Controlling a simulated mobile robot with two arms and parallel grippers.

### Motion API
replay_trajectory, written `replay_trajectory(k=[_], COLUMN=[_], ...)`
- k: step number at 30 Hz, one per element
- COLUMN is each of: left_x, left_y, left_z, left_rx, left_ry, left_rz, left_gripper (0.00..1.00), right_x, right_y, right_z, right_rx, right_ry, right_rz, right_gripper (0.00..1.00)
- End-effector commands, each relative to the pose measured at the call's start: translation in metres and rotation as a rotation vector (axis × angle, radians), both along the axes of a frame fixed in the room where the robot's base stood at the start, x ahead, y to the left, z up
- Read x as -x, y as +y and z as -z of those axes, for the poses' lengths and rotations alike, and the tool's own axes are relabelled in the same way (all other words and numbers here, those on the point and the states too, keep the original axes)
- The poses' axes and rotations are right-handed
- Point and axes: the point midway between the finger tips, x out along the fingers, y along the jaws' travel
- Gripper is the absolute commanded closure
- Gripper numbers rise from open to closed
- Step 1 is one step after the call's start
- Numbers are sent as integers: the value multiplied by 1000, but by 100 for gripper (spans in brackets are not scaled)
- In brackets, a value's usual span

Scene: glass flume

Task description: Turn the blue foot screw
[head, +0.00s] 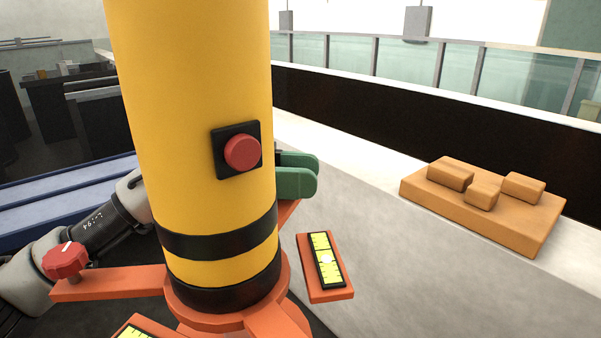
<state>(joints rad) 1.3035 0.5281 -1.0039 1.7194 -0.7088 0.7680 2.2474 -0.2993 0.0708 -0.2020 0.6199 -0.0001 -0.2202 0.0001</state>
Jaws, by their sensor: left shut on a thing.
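A yellow column (195,90) with black bands stands on an orange base (110,282) with several arms. A red foot screw (66,262) is on the left arm of the base. My left arm passes behind the column, and the green fingers of my left gripper (314,172) show at its right side. They are above a rear orange arm (287,211) of the base and closed on what they hold. The blue foot screw itself does not show; the fingers and column cover that spot. My right gripper is not in view.
A red button (242,152) is on the column. A yellow spirit level (326,260) lies on an orange plate to the right; another (133,332) is cut by the lower edge. An orange block with raised pieces (480,212) sits at right. The grey surface (400,275) between is clear.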

Motion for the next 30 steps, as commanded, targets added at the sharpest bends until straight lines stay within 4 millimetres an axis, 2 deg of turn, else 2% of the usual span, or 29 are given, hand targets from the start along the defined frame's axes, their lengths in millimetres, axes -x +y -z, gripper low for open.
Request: replay_trajectory(k=[5,11,21,30], left_x=[0,1,5,9], left_y=[0,0,1,4], left_z=[-1,-4,-6,-4], left_rx=[1,1,2,1], left_ry=[1,3,3,1], left_rz=[12,84,356,622], left_gripper=[87,87,87,87], right_x=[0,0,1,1], right_y=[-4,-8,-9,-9], right_z=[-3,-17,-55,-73], right_rx=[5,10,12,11], right_ry=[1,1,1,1], right_rz=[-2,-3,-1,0], right_gripper=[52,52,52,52])
